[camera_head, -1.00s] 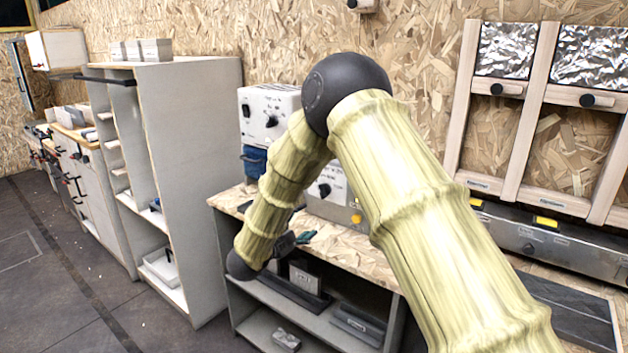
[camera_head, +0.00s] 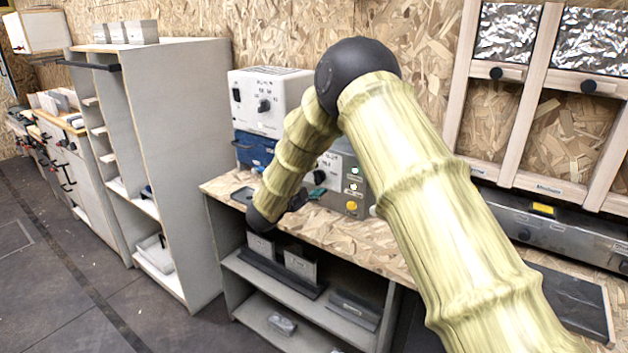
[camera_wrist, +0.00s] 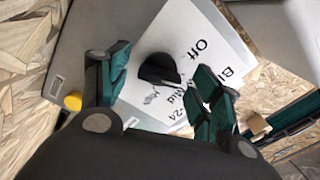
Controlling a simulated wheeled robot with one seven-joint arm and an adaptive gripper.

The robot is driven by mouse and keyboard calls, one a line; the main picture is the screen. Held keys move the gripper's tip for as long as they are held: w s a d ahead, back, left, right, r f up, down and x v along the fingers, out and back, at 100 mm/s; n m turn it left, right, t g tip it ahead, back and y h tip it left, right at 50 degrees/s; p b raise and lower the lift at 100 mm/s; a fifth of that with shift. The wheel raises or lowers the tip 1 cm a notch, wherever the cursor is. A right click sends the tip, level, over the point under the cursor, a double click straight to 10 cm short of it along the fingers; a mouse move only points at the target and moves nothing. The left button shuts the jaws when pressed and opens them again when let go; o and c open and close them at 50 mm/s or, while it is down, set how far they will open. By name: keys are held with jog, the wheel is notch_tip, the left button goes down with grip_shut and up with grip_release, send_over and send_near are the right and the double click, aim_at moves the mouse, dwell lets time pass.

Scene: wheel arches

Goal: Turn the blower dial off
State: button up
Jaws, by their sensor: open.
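The blower dial (camera_wrist: 157,70) is a black knob on a white label plate on the front of a grey box (camera_head: 338,172). In the wrist view "Off" and "Mid" are printed around it; I cannot tell exactly which mark it points to. My gripper (camera_wrist: 163,84) is open, its teal fingers on either side of the dial, with visible gaps; no contact shows.
Left of the grey box, a white box (camera_head: 262,95) with its own black knob stands on a blue box (camera_head: 252,148). A yellow button (camera_head: 351,206) and lights sit on the grey box. The wooden bench top (camera_head: 370,234) is mostly clear in front. A tall shelf (camera_head: 185,130) stands left.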

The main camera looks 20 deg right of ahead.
jog(key=shift+w+d, duration=0.2)
jog(key=shift+d, duration=0.15)
jog(key=c, duration=1)
jog(key=shift+n, duration=0.4)
jog(key=n+p, duration=0.2)
jog(key=n, duration=0.1)
jog(key=shift+n, duration=0.3)
jog(key=shift+f+n+p, duration=0.1)
jog(key=shift+n+p, duration=1.05)
jog(key=shift+n, duration=1.05)
